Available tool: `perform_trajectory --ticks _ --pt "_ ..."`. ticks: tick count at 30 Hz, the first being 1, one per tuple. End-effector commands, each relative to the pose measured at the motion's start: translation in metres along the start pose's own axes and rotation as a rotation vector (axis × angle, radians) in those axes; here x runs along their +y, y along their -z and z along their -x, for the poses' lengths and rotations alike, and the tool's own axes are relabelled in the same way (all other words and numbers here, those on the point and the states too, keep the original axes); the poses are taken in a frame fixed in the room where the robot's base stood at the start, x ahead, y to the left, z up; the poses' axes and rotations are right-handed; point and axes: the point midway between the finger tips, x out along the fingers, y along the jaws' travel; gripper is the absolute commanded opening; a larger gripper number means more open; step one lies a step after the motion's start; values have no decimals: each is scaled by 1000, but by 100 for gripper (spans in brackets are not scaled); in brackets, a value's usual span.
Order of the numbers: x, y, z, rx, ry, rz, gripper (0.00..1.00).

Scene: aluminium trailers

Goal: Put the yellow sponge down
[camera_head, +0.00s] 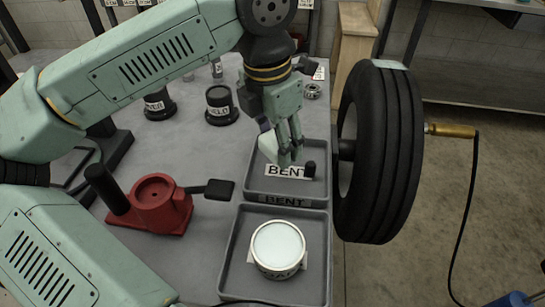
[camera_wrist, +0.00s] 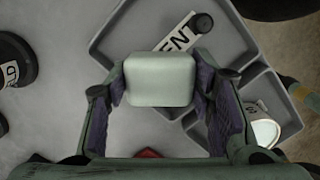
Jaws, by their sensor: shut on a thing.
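My gripper (camera_head: 289,155) is shut on a block-shaped sponge (camera_wrist: 160,80), held between the two fingers in the wrist view. It looks pale grey-white rather than yellow. In the head view, part of the sponge (camera_head: 268,146) shows left of the fingers, which hide the rest. The gripper is over the left part of the far grey tray (camera_head: 252,185). In the wrist view the sponge covers part of that tray's edge (camera_wrist: 110,50). I cannot tell its exact height above the tray.
The far tray holds a BENT label (camera_head: 286,171) and a black peg (camera_head: 310,169). A round tin (camera_head: 278,248) sits in the near tray (camera_head: 236,270). A red fixture (camera_head: 160,205) stands left. A tyre (camera_head: 385,150) stands close on the right.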

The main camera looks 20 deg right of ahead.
Motion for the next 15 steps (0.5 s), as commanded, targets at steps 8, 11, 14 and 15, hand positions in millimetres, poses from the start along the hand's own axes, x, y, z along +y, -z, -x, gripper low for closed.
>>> perform_trajectory --ticks 8,11,14,15 --pt "0 4 -26 1 2 1 19" --pt "0 5 -40 1 1 2 19" --pt "0 5 -45 -1 0 3 19" --pt "1 5 -45 -1 -1 3 19"
